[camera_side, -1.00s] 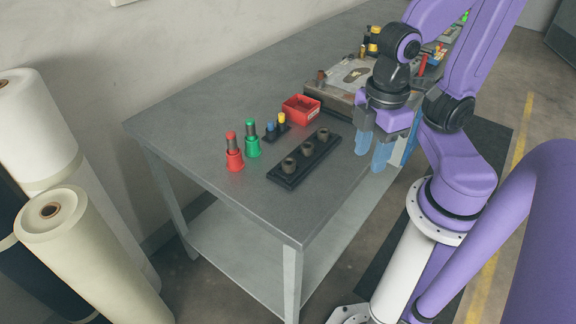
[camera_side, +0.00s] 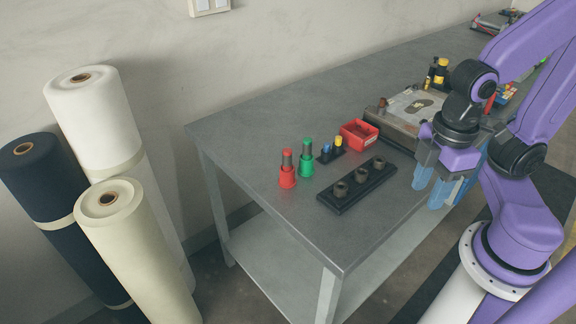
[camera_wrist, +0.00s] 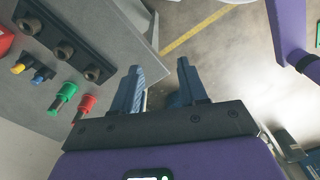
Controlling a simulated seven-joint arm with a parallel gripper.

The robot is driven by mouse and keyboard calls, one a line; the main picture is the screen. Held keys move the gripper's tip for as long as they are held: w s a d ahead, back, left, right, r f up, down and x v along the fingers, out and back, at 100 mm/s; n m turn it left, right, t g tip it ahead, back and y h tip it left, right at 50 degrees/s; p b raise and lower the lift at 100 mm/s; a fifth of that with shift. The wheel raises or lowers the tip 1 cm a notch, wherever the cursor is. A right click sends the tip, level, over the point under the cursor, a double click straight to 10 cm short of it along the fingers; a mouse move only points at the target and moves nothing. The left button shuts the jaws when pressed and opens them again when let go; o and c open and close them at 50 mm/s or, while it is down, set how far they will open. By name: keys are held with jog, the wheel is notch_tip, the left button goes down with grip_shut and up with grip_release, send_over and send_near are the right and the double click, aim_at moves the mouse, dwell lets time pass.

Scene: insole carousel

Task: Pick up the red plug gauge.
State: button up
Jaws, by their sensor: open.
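The red plug gauge (camera_side: 287,170) stands upright near the left end of the grey table, with a red cap, a grey shaft and a wider red base. It also shows in the wrist view (camera_wrist: 85,106), left of my fingers. A like green plug gauge (camera_side: 306,158) stands just right of it in the side view. My gripper (camera_side: 436,188) is open and empty, its blue fingers pointing down beside the table's front edge, well to the right of the red gauge. In the wrist view my gripper (camera_wrist: 160,88) has floor between its fingers.
A black block with bushings (camera_side: 345,201) lies between the gauges and my gripper. A small holder with blue and yellow tops (camera_side: 331,152), a red bin (camera_side: 358,134) and a fixture with a plate (camera_side: 412,108) stand behind. The table's left end (camera_side: 240,125) is bare.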

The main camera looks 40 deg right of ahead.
jog(key=shift+o, duration=1.3)
notch_tip(320, 180, up, 4)
jog(key=n, duration=0.3)
send_over(287, 150)
jog(key=f, duration=1.1)
jog(key=shift+s+d+f, duration=0.1)
jog(key=shift+s+d, duration=0.05)
jog(key=shift+d, duration=0.2)
jog(key=shift+a+f, duration=0.2)
jog(key=shift+f, duration=1.15)
jog(key=shift+a+f, duration=0.2)
jog(key=shift+f, duration=1.15)
grip_shut()
